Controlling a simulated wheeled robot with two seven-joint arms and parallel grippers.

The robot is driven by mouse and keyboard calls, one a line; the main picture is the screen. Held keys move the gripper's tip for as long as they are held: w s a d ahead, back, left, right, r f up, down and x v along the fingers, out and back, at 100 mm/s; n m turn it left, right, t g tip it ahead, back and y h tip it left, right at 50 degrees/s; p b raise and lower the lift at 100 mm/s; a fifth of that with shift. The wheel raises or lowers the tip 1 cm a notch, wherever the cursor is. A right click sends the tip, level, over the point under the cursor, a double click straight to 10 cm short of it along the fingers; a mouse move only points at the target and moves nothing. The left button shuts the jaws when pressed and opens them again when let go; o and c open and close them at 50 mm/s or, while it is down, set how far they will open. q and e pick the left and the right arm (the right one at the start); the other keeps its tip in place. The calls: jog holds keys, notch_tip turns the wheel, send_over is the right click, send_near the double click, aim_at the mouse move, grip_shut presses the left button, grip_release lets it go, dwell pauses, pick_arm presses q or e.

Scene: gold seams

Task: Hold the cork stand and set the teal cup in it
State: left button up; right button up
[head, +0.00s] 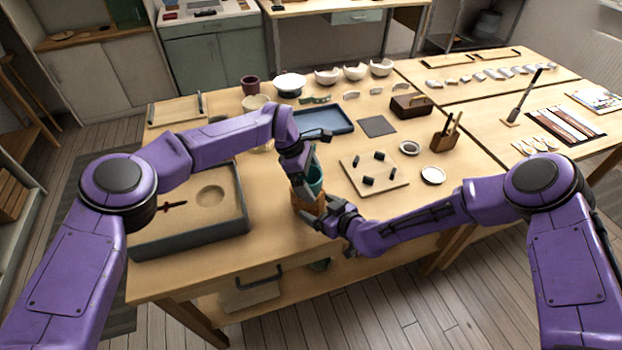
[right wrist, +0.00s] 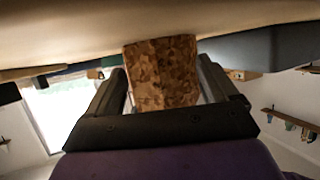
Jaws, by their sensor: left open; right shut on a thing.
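The teal cup (head: 316,183) sits upright at the cork stand (head: 306,203), its lower part hidden by the stand. My left gripper (head: 312,172) is open right at the cup, its fingers partly hidden, so I cannot tell whether they touch it. My right gripper (head: 322,212) is shut on the cork stand near the front of the table. In the right wrist view the speckled brown cork stand (right wrist: 163,72) is between the two fingers of the right gripper (right wrist: 165,85). The cup does not show in that view.
A grey-rimmed tray (head: 243,200) with a round hollow lies to the left. A board with dark pegs (head: 348,164) lies to the right, and a blue tray (head: 325,122) behind. The wooden table (head: 200,275) has bare room along its front edge.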

pick_arm(q)
notch_tip(320, 180, up, 6)
dwell(0.9)
pick_arm(e)
jog(key=o, duration=0.9)
